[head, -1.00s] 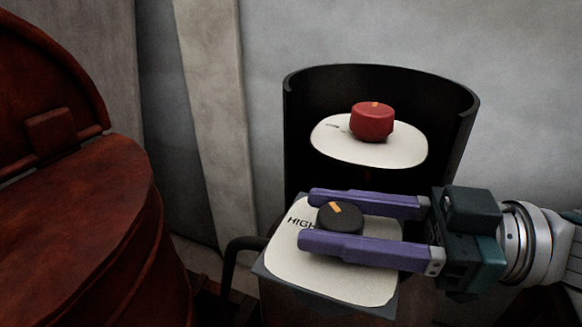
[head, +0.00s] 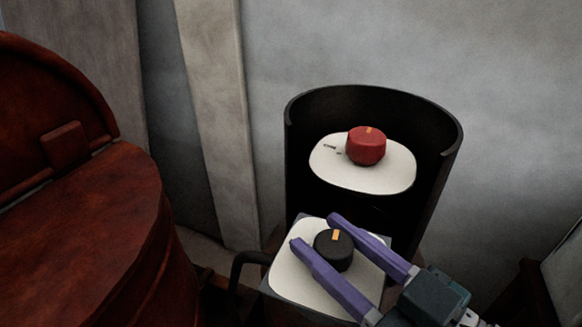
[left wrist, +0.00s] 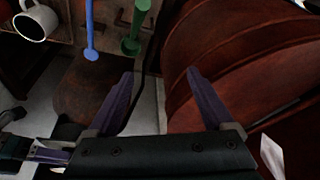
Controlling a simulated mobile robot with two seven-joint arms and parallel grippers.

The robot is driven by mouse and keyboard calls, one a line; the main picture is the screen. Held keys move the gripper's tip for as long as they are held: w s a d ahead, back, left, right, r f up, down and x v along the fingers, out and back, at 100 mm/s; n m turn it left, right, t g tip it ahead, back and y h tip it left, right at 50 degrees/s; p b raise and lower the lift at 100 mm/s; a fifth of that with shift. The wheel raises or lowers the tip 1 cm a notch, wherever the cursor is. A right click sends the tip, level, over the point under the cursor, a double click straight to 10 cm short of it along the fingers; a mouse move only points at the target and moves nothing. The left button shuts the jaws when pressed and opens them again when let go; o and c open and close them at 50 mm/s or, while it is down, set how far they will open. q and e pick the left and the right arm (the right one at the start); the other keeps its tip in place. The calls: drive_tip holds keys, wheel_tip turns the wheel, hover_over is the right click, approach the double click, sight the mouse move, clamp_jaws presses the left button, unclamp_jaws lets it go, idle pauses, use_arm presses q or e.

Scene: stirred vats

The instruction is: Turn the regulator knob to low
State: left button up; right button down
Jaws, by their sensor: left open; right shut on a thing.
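A black knob (head: 343,258) with an orange mark sits on a white plate (head: 287,278) on the lower front box. My right gripper (head: 312,228) is shut on this knob, with one purple finger on either side. The orange mark points toward the back of the plate. The left finger lies over the area where the plate's lettering was seen. A red knob (head: 366,147) with an orange mark sits on a higher white plate (head: 335,172), whose small lettering is unreadable. My left gripper (left wrist: 160,72) is open and empty in the left wrist view.
A curved black shroud (head: 300,165) stands around the back of the red knob's plate. A rusty red vat (head: 80,235) with a raised lid is on the left. The left wrist view shows a white mug (left wrist: 36,22), a blue rod (left wrist: 90,30) and a green rod (left wrist: 136,28).

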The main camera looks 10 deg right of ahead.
drive_tip(key=shift+m+t+h, duration=0.4)
drive_tip(key=shift+m+h, duration=0.2)
drive_tip(key=shift+h, duration=0.3)
drive_tip(key=shift+c, duration=1.6)
unclamp_jaws()
drive_tip(key=b+v, duration=0.1)
drive_tip(key=v, duration=0.9)
